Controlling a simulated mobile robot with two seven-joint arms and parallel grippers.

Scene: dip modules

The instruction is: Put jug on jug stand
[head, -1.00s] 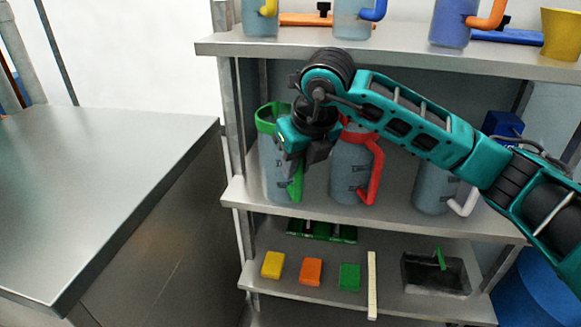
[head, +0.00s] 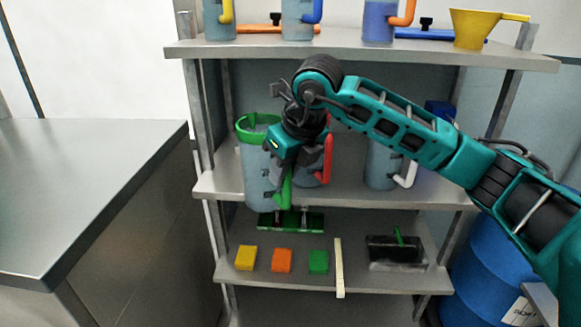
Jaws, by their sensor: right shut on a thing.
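The jug (head: 258,165) is clear grey-blue with a green rim and green handle. It hangs about upright at the left of the middle shelf, with its lower end overlapping the shelf's front edge. My right gripper (head: 286,175) is shut on its green handle, pointing down. My forearm and wrist come in from the right and cover part of the shelf. I cannot pick out a jug stand for certain. My left gripper is out of view.
A red-handled jug (head: 310,172) is partly hidden behind my gripper; a white-handled jug (head: 383,168) stands to its right. More jugs and a yellow funnel (head: 474,28) are on the top shelf. The lower shelf holds coloured blocks. A bare metal table (head: 90,180) is at left.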

